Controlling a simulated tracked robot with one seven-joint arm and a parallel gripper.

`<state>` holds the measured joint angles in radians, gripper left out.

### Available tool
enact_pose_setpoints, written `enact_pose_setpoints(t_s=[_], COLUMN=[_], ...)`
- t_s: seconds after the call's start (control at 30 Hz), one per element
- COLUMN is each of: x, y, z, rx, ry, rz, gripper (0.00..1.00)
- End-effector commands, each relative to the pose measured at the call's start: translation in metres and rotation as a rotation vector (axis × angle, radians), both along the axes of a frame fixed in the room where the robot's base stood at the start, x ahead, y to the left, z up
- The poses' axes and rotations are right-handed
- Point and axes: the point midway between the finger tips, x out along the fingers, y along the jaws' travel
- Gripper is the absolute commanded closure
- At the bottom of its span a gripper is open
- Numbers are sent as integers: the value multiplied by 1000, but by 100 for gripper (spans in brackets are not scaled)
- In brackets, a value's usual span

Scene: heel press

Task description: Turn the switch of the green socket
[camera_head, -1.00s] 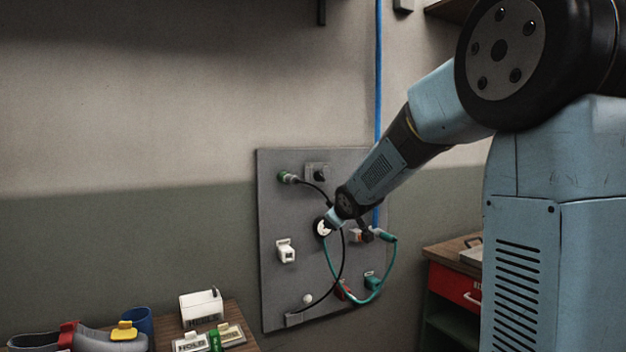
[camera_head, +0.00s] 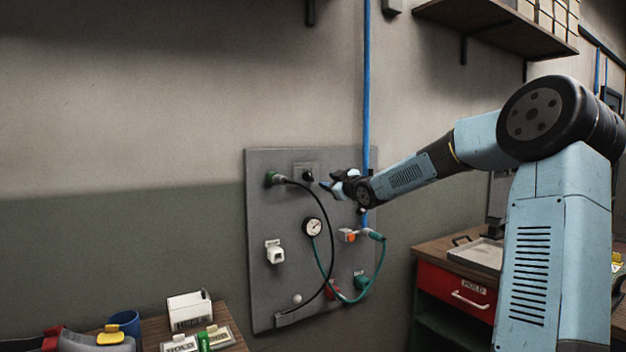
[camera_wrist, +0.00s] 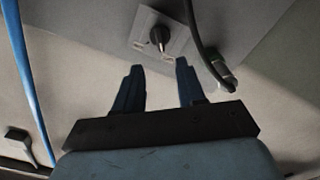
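The green socket (camera_head: 269,178) is at the upper left of the grey wall panel, with a black cable's plug in it. Beside it on the right is a switch, a dark knob (camera_head: 308,176) on a small grey plate. In the wrist view the knob (camera_wrist: 158,36) is just beyond the fingertips, roughly midway between them, with no contact visible. My gripper (camera_head: 328,183) is in front of the panel, right of the switch. In the wrist view my gripper (camera_wrist: 160,65) has its two dark blue fingers apart with nothing between them.
The black cable (camera_head: 331,225) hangs from the green socket, and its plug (camera_wrist: 224,76) is close to my right finger in the wrist view. A gauge (camera_head: 313,227), a white socket (camera_head: 275,252) and a teal cable (camera_head: 378,270) are lower on the panel. A blue pipe (camera_head: 366,100) runs up the wall.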

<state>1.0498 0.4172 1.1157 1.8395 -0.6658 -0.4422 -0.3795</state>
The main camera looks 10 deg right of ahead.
Motion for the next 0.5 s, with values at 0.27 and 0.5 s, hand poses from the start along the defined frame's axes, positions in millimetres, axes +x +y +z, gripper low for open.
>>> enact_pose_setpoints(t_s=[0.27, 0.5], x=[31, 58], y=[11, 19], z=[-1, -1], rx=[1, 1], ry=[1, 2], rz=[2, 0], gripper=[61, 61])
